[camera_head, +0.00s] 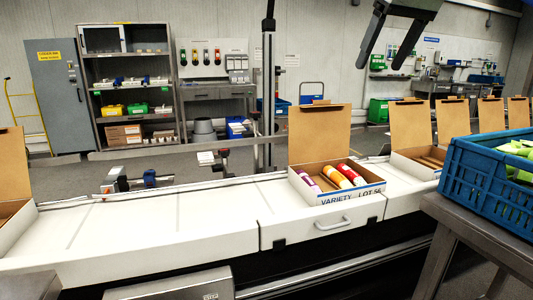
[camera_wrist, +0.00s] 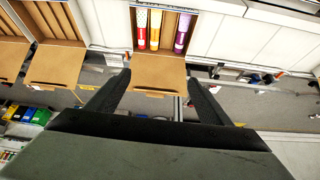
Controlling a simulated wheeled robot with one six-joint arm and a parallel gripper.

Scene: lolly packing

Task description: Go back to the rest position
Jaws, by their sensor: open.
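My gripper (camera_head: 388,62) is open and empty at the top right of the head view, well above the conveyor. Its two dark fingers also show in the wrist view (camera_wrist: 158,88), spread apart with nothing between them. An open cardboard box (camera_head: 320,131) marked "VARIETY LOT 56" sits on the white conveyor, its lid raised. It holds a purple lolly (camera_head: 308,182), an orange one (camera_head: 334,176) and a red one (camera_head: 352,174), lying side by side. In the wrist view the same box's lid (camera_wrist: 158,72) shows beyond the fingertips.
More open boxes (camera_head: 407,125) stand along the conveyor (camera_head: 150,218) to the right, and one (camera_head: 12,165) at the left edge. A blue crate (camera_head: 480,192) with green packs stands on a metal table (camera_head: 470,222) at the right. A dark post (camera_head: 268,90) rises behind the conveyor.

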